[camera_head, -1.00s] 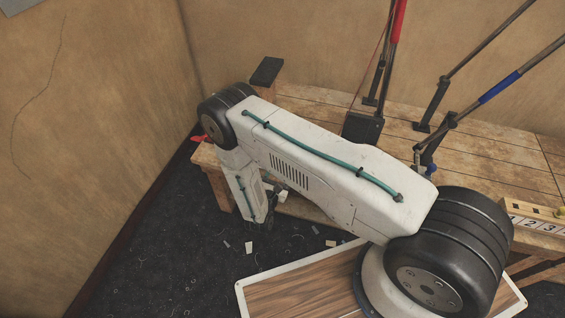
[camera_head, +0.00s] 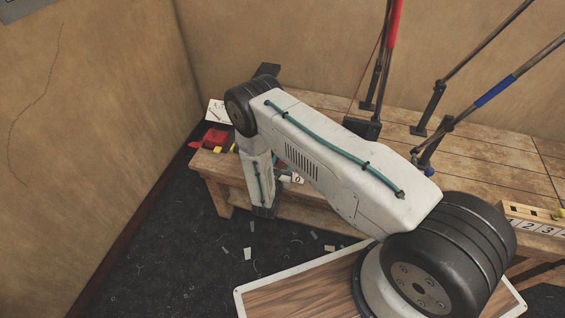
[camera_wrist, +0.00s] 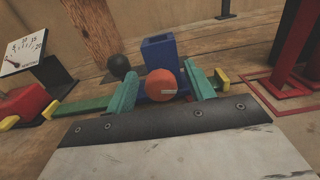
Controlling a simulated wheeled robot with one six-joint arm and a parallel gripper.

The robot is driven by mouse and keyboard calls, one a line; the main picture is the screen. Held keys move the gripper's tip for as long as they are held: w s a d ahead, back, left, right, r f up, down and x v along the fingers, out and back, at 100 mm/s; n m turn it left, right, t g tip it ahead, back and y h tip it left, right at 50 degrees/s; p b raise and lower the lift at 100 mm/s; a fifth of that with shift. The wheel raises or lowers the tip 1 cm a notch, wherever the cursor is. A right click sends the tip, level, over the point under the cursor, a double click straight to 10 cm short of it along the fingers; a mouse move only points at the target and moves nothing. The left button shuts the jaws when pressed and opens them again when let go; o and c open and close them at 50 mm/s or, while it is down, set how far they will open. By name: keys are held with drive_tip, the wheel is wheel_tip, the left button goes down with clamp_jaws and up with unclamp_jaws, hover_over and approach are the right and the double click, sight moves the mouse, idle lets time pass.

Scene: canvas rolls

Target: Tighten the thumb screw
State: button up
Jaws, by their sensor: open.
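In the wrist view an orange-red round knob (camera_wrist: 161,85), which looks like the thumb screw's head, faces me in front of a blue upright block (camera_wrist: 158,52). My gripper (camera_wrist: 163,88) is open, with one green finger on the left and one on the right of the knob. A gap seems to show on each side; whether either finger touches it I cannot tell. The screw's shaft is hidden. In the head view my arm hides the knob and the fingertips.
A gauge card (camera_wrist: 24,50) and a red block (camera_wrist: 24,102) stand at the left. A black ball (camera_wrist: 119,66) is behind the left finger. Red frames and dark posts (camera_wrist: 290,70) stand at the right. The wooden bench (camera_head: 470,150) carries tall rods with red and blue sleeves.

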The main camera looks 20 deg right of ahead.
drive_tip(key=c, duration=1)
drive_tip(key=shift+o, duration=0.2)
drive_tip(key=shift+m, duration=0.4)
drive_tip(key=m, duration=0.3)
drive_tip(key=shift+s, duration=0.1)
drive_tip(key=shift+d+m, duration=0.1)
drive_tip(key=shift+m, duration=1.8)
drive_tip(key=o, duration=1)
drive_tip(key=shift+c, duration=0.2)
